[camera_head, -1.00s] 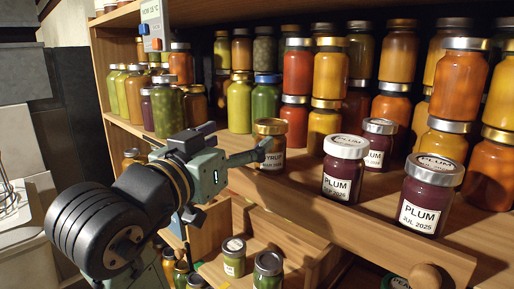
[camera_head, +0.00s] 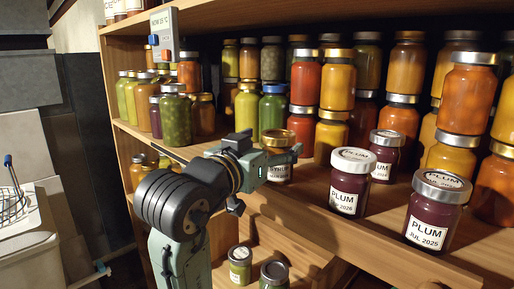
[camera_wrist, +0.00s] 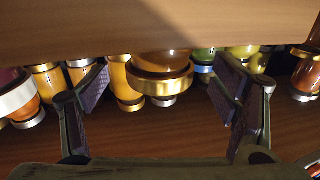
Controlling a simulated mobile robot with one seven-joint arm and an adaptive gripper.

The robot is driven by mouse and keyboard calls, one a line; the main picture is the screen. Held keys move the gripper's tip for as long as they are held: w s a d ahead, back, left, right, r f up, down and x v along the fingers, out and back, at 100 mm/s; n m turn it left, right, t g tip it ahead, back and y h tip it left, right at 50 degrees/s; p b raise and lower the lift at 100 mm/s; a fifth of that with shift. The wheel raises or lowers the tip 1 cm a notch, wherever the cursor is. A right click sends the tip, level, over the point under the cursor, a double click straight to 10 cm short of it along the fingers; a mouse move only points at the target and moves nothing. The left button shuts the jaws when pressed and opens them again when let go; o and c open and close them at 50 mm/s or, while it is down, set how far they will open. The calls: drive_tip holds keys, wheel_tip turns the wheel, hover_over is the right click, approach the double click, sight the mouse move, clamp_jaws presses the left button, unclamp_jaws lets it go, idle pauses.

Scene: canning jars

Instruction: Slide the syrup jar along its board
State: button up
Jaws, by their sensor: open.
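The syrup jar (camera_head: 279,172) has a gold lid and a white label partly reading "SYRUP". It stands upright on the wooden shelf board (camera_head: 310,208) in the head view, partly hidden by my gripper. My gripper (camera_head: 290,157) is open, and one finger crosses in front of the jar there. In the wrist view, a gold-lidded amber jar (camera_wrist: 160,82), seemingly the syrup jar, appears lid-down in the picture. It shows in the gap between the two spread fingers of my gripper (camera_wrist: 160,90). I cannot tell whether either finger touches it.
Three dark plum jars (camera_head: 348,182) with white labels stand to the right on the same board. Stacked orange and yellow jars (camera_head: 305,83) stand behind. A green jar with a blue lid (camera_head: 272,108) is behind the syrup jar. Small green jars (camera_head: 240,266) stand lower down.

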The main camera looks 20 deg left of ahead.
drive_tip(key=shift+w+d, duration=0.15)
drive_tip(key=shift+w, duration=1.45)
drive_tip(key=shift+c, duration=0.5)
drive_tip(key=c, duration=1.6)
